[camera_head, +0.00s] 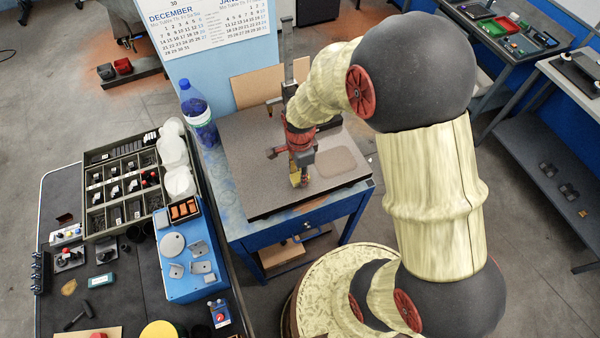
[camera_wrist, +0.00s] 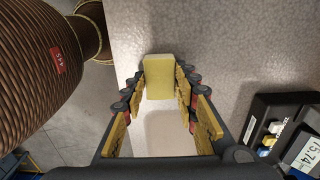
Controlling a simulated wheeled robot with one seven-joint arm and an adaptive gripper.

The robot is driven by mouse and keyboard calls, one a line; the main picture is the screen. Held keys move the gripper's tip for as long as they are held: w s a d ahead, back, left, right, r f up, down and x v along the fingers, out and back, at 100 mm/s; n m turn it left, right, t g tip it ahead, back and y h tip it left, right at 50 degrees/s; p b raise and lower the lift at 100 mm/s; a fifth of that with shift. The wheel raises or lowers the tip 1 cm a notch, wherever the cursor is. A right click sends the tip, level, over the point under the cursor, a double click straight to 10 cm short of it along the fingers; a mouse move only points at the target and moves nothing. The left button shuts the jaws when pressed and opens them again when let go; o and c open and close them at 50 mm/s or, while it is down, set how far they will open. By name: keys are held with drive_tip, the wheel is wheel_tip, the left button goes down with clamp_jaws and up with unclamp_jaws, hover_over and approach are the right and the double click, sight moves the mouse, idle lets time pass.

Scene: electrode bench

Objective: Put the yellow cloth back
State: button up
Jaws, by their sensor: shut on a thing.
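The yellow cloth (camera_wrist: 159,78) shows in the wrist view as a small, pale yellow block-like piece at the far end of the fingers. My gripper (camera_wrist: 160,88) is shut on it, with the yellow-padded fingers on either side. In the head view, my gripper (camera_head: 299,180) points down over the speckled grey top of the blue table (camera_head: 255,150). The cloth is too small and too covered by the fingers to tell apart there. I cannot tell whether it touches the tabletop.
A paler patch (camera_head: 336,161) lies on the tabletop right of my gripper. A black device (camera_wrist: 280,135) with a number label is at the wrist view's right. A blue bottle (camera_head: 192,98) stands at the table's left corner. A crowded bench with a parts tray (camera_head: 88,222) is left.

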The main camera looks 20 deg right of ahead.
drive_tip(key=shift+f, duration=0.1)
drive_tip(key=o, duration=1.1)
drive_tip(key=shift+r, duration=0.6)
drive_tip(key=s+r+n+t, duration=0.1)
drive_tip(key=s+r+n, duration=0.25)
drive_tip(key=r, duration=0.75)
drive_tip(key=s+r+n+t, duration=0.2)
drive_tip(key=r+n, duration=0.2)
drive_tip(key=r, duration=0.7)
drive_tip(key=s+r+n+t, duration=0.2)
drive_tip(key=s+r+n, duration=0.5)
drive_tip(key=n, duration=0.3)
drive_tip(key=shift+s+r+t, duration=0.2)
drive_tip(key=shift+s+t, duration=0.1)
drive_tip(key=shift+s, duration=0.5)
